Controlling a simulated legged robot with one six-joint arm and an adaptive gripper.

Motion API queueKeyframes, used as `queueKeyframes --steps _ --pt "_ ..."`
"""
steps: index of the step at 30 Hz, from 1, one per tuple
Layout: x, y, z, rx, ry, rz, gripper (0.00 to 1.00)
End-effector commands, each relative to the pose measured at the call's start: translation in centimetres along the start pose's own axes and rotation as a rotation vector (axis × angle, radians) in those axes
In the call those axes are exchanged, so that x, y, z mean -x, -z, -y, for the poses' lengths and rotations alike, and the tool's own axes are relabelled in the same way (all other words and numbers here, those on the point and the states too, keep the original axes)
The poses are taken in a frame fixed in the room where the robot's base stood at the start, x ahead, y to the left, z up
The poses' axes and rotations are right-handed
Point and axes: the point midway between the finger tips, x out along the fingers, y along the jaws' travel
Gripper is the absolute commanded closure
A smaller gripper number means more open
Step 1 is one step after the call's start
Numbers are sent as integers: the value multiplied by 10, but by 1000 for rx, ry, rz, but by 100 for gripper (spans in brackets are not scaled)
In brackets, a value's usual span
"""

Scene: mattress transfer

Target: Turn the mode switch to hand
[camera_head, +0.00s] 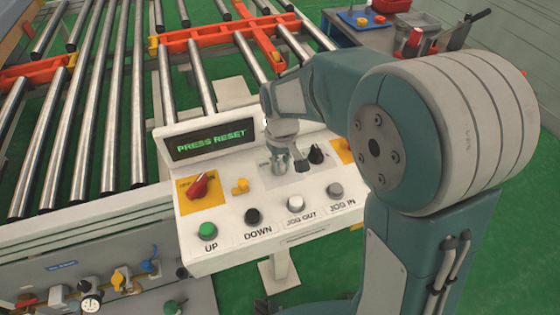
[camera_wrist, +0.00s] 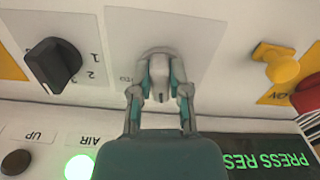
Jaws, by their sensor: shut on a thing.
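The control panel (camera_head: 228,232) is white, with a mode switch (camera_wrist: 160,88) on a pale square plate (camera_wrist: 198,32). In the wrist view my gripper (camera_wrist: 162,68) has its two fingers closed on either side of the switch handle, which is mostly hidden between them. Part of a printed label, seemingly the end of "AUTO", shows beside the left finger. The label for hand is not visible, and I cannot tell the handle's exact angle. In the head view my gripper (camera_head: 281,158) reaches down onto the panel's middle.
A black selector knob (camera_wrist: 53,65) marked 1 and 2 sits beside the mode switch. On the other side are a yellow knob (camera_wrist: 276,64) and a red rotary switch (camera_head: 200,185). The display (camera_head: 210,140) reads PRESS RESET. Push buttons (camera_head: 207,230) line the front edge; rollers (camera_head: 95,95) lie behind.

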Motion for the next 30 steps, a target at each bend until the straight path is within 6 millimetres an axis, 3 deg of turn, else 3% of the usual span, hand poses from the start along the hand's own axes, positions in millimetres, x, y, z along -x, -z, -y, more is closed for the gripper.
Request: queueKeyframes --steps 11,27,28,30 --pt "-2 -3 2 -158 -1 11 100" --pt "-3 -4 3 -181 0 14 100" --pt "-3 -4 3 -181 0 15 64" --pt "-2 -3 3 -180 0 13 43"
